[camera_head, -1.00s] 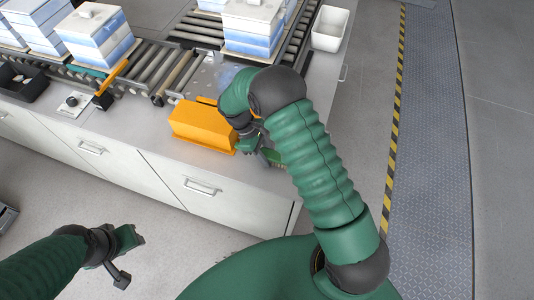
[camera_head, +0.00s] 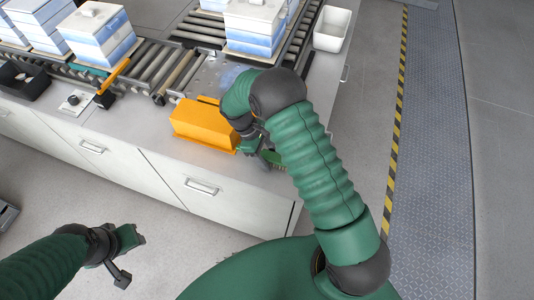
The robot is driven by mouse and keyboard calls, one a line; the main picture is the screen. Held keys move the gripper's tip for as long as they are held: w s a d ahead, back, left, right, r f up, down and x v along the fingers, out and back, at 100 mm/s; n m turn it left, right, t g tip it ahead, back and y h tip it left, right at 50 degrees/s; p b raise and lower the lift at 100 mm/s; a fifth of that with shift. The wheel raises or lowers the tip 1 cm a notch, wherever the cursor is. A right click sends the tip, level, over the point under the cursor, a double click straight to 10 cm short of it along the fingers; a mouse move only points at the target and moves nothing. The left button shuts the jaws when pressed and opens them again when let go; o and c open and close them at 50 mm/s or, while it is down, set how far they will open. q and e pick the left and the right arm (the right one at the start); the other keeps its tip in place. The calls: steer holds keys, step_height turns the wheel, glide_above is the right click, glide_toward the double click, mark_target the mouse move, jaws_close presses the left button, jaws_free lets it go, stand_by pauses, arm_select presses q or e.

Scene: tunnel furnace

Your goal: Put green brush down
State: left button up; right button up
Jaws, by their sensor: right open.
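The green brush (camera_head: 272,157) is at the right front part of the grey counter, beside the orange box. My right arm hides much of it. My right gripper (camera_head: 257,153) is open, right at the brush; its fingers are partly hidden by my arm, and I cannot tell whether they touch it. My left gripper (camera_head: 128,256) hangs over the floor at lower left, away from the counter.
The orange box (camera_head: 203,125) stands left of my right gripper. Roller conveyors (camera_head: 150,65) with stacks of blue-white blocks (camera_head: 99,32) run behind. A white bin (camera_head: 331,29) is at the back right, a black tray (camera_head: 22,80) at the left. The counter's front edge is close.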

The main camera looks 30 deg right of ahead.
steer(key=b+v, duration=0.1)
steer(key=v, duration=1.1)
steer(key=shift+s+r+b, duration=0.1)
steer(key=shift+b, duration=0.2)
steer(key=s+a+r+m+t+y, duration=0.1)
steer(key=s+m+t, duration=0.5)
steer(key=s, duration=0.9)
steer(key=shift+a+m+t+y, duration=0.3)
steer(key=shift+a+m+y, duration=0.55)
steer(key=shift+m+y, duration=0.25)
steer(key=shift+r, duration=0.2)
steer(key=shift+o, duration=0.2)
